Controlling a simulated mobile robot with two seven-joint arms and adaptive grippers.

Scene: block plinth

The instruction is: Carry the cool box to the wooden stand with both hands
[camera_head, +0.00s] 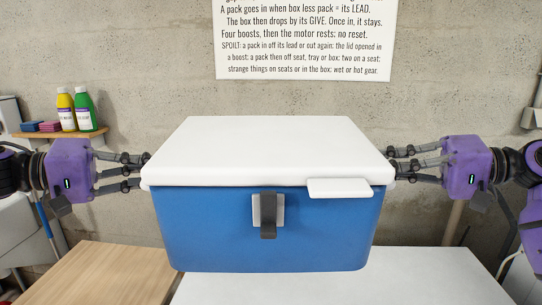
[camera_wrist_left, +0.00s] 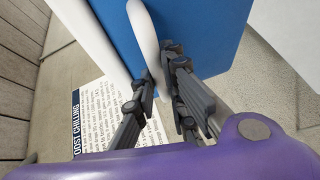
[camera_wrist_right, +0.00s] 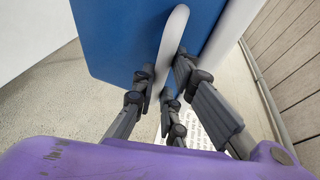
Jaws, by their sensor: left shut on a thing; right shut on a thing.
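The cool box (camera_head: 265,228), blue with a white lid (camera_head: 268,150), a grey front latch and a white tab, is level in the middle of the head view. My left gripper (camera_head: 145,171) and right gripper (camera_head: 393,166) are at its two ends. Each is shut on a white handle: the left handle (camera_wrist_left: 146,38) and the right handle (camera_wrist_right: 169,48) show between the fingers in the wrist views. A wooden top (camera_head: 100,274), probably the stand, is at lower left. The box's underside is hidden, so I cannot tell whether it touches anything.
A white tabletop (camera_head: 420,275) extends at lower right, beside the wooden top. A small wall shelf (camera_head: 50,134) at the left bears a yellow bottle (camera_head: 66,110), a green bottle (camera_head: 84,110) and small blocks. A printed notice (camera_head: 305,40) hangs on the concrete wall behind.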

